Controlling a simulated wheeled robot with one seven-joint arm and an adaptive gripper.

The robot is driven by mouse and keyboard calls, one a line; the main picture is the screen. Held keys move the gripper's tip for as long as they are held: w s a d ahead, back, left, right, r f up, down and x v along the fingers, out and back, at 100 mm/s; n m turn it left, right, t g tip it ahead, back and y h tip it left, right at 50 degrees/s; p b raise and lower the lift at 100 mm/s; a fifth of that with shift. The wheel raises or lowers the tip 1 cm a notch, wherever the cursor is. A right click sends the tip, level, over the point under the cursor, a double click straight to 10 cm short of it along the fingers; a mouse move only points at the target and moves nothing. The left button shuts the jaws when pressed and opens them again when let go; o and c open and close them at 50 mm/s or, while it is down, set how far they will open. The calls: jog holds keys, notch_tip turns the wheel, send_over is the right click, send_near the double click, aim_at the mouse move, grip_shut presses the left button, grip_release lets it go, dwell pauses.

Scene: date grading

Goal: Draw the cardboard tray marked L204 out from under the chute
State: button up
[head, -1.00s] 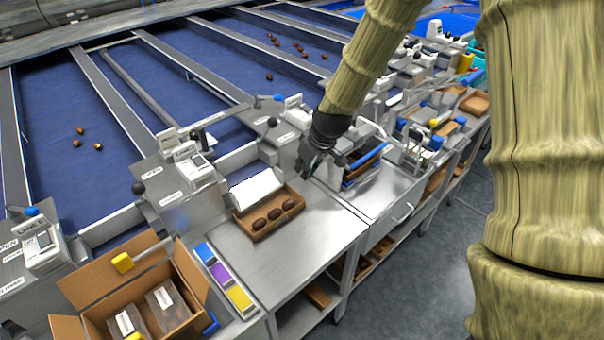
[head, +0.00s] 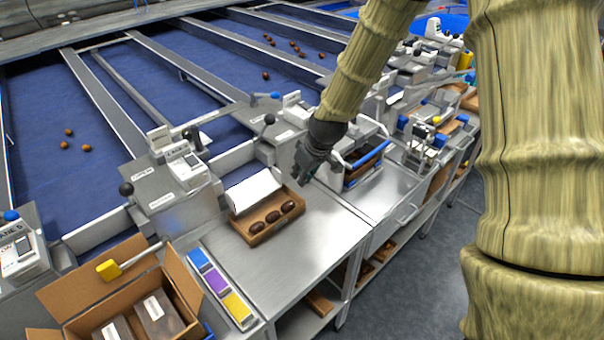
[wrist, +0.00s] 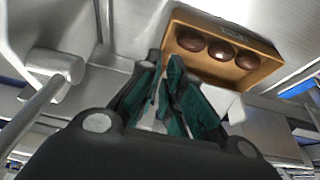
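The cardboard tray (head: 279,228) is a shallow brown box with three dark dates in a row. It sits on the steel bench, its back edge under the white chute (head: 254,191). My gripper (head: 299,180) is above and just behind the tray's right end, apart from it. In the wrist view the tray (wrist: 262,74) lies beyond the fingers, up and to the right; a small mark on its wall is too blurred to read. My gripper's green-padded fingers (wrist: 166,72) are slightly apart with nothing seen between them.
A blue, purple and yellow strip (head: 221,285) and an open carton (head: 178,276) with clear boxes stand left of the tray. A holder with a blue handle (head: 371,154) stands close right of my gripper. Bare steel bench (head: 318,237) lies in front of the tray.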

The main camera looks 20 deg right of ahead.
jog(key=shift+p+x, duration=1.4)
jog(key=shift+x, duration=3.8)
jog(key=shift+f, duration=0.1)
grip_shut()
jog(key=shift+s, duration=0.1)
